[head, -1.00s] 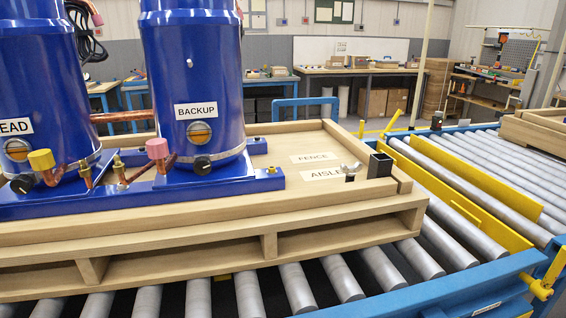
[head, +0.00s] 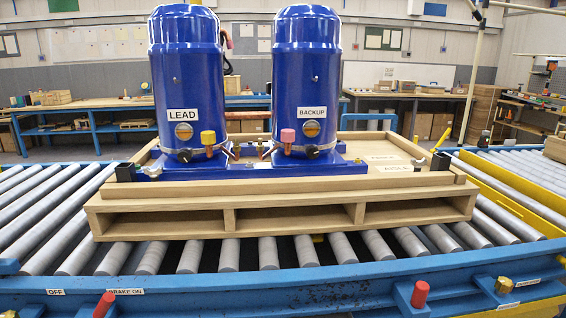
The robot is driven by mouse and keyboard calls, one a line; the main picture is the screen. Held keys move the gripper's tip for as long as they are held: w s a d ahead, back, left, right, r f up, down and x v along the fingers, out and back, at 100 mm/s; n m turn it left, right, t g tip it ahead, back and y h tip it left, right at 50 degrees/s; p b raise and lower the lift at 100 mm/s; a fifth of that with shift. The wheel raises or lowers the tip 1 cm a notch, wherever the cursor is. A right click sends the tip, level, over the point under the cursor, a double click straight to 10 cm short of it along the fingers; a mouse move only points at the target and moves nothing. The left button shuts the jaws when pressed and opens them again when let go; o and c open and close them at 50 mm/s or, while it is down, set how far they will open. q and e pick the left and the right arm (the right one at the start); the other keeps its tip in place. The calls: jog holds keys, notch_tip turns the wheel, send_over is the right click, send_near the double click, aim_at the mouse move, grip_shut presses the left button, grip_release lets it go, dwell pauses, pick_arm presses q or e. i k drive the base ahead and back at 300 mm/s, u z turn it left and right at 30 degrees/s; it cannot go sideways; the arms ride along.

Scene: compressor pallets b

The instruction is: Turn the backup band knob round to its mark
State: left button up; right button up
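The blue compressor labelled BACKUP (head: 305,70) stands upright on the wooden pallet (head: 280,191), right of the blue LEAD compressor (head: 186,75). A small black knob (head: 312,152) sits low on the front of the BACKUP compressor, at the light band around its base. The knob is too small here to tell its pointer or its mark. A round amber sight glass (head: 312,129) is above it. A similar black knob (head: 185,155) is on the LEAD compressor. Neither of my grippers shows in the head view.
The pallet rests on a roller conveyor (head: 230,255) with a blue front rail (head: 250,292). Red knobs (head: 420,294) stand on that rail. A wing nut (head: 419,162) is at the pallet's right. Workbenches line the back.

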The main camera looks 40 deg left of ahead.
aim_at(312, 151)
jog(key=u, duration=1.4)
